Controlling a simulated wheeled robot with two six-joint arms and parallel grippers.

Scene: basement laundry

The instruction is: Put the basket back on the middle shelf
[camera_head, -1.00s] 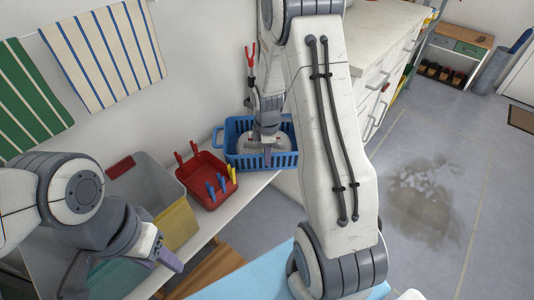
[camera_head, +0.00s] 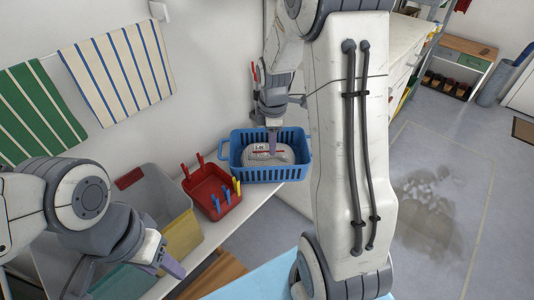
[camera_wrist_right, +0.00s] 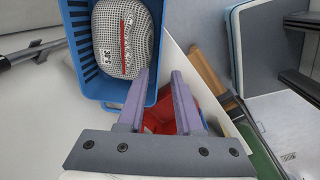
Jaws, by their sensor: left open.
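The blue slatted basket (camera_head: 290,172) stands upright at the far end of a white ledge beside the wall, with a pale mesh-patterned bundle (camera_head: 262,155) inside. My right gripper (camera_head: 272,148) points down over the basket. In the right wrist view its two purple fingers (camera_wrist_right: 160,75) are apart, and the edge of the basket (camera_wrist_right: 88,75) lies near the left finger. I cannot tell whether they touch. My left gripper (camera_head: 170,264) is open and empty, low at the left over a grey bin. I cannot pick out the middle shelf.
A red caddy (camera_head: 207,192) with coloured pegs stands next to the basket. Grey and yellow bins (camera_head: 180,238) are nearer me. A white counter with drawers (camera_head: 402,40) is beyond my right arm. The floor at right is open, with a wet patch (camera_head: 428,210).

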